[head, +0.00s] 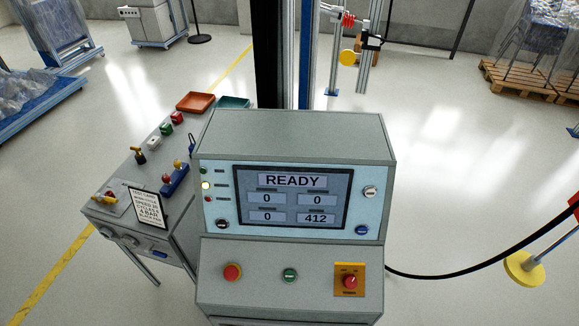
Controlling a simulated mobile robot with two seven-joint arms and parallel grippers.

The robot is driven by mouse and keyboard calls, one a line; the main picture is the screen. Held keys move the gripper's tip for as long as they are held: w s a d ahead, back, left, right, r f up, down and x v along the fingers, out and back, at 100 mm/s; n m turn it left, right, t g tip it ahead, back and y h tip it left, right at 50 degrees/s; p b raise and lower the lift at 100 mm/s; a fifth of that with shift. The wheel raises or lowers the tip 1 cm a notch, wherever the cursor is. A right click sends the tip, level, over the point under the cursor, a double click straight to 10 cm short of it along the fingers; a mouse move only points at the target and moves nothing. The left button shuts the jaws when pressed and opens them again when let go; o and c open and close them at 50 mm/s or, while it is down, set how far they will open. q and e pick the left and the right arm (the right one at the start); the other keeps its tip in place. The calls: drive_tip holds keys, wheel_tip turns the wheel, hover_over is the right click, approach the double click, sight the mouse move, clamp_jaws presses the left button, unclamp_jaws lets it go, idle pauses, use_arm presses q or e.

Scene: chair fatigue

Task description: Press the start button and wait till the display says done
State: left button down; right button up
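A grey control console (290,135) stands upright in the middle of the head view. Its display (291,197) reads READY, with 0, 0, 0 and 412 in boxes below. On the sloped lower panel are a red button (232,272) at left, a green button (290,275) in the middle and a red emergency-stop style knob (350,282) on a yellow plate at right. The labels by these buttons are too small to read. Neither of my grippers is in view.
A side bench (110,205) at left holds a printed sign (148,207), red and teal trays and small parts. A black cable (440,276) runs from the console's right side. A yellow disc (524,268) is at far right. Pallets (520,80) stand at the back right.

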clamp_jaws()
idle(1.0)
